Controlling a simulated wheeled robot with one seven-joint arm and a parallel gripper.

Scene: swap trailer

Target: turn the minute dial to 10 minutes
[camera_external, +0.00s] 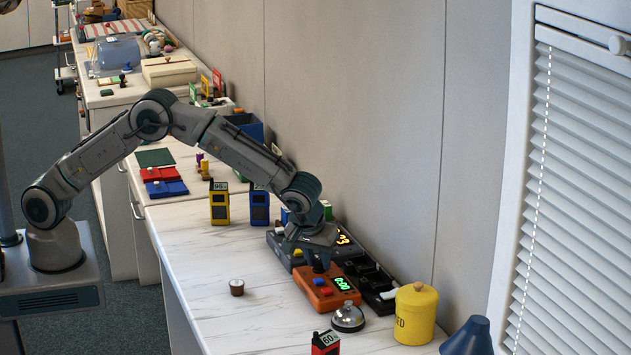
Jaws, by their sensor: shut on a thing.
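An orange timer box (325,291) lies on the white counter, with a green lit display (345,283) at its right that seems to show zeros, too small to read surely. A red button (319,282) and a blue button (326,291) show on its top. My gripper (318,266) points down at the far end of the orange box, its fingers low against the top. It is shut on what appears to be the minute dial, which the fingers hide. The dial's marks and angle cannot be seen.
A dark box with an orange display (343,239) stands behind my gripper, and a black tray (376,298) lies to the right. A silver bell (347,318), a yellow canister (415,314) and a red device (325,343) stand nearby. The counter is clear around a small brown cup (237,288).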

